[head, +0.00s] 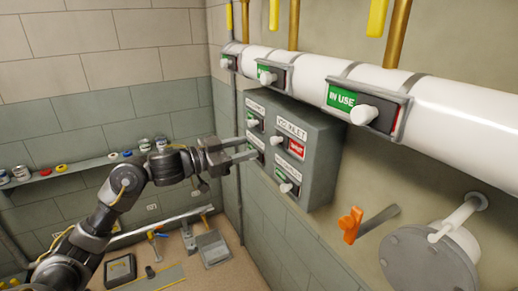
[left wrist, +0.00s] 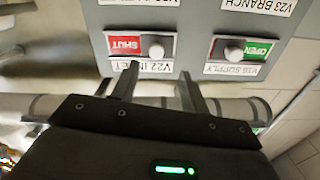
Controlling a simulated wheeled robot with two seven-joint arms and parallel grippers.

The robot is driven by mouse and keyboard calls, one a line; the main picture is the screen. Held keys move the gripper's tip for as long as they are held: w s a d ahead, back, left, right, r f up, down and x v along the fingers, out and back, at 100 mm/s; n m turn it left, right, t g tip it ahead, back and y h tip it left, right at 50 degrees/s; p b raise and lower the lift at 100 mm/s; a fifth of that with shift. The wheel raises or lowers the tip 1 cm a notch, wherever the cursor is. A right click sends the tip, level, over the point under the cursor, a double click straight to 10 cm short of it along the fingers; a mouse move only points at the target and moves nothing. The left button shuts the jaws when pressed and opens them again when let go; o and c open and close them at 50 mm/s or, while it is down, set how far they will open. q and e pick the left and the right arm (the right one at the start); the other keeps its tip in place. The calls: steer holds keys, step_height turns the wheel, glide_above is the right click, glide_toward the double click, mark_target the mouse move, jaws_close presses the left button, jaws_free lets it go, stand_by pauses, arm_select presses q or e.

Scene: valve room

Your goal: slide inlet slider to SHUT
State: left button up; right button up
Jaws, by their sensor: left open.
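The inlet slider is a pale round knob (head: 277,140) on the grey valve box (head: 322,150), under a label reading INLET. A red SHUT field (head: 296,148) shows to the right of the knob. In the left wrist view, which is upside down, the knob (left wrist: 155,50) sits beside the red SHUT field (left wrist: 124,46), above the V22 INLET label. My left gripper (head: 249,148) is open and empty at the left side of the box. In the left wrist view its two fingers (left wrist: 158,88) point towards the inlet slider, apart from the knob. My right gripper is not in view.
A V16 SUPPLY slider (left wrist: 234,51) showing green OPEN sits beside the inlet one. Another green-marked slider (head: 288,186) is lower on the box. A white pipe (head: 455,110) with IN USE sliders runs above. An orange-handled valve (head: 350,225) juts out to the lower right.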

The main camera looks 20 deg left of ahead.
arm_select(q)
steer(key=shift+v, duration=1.35)
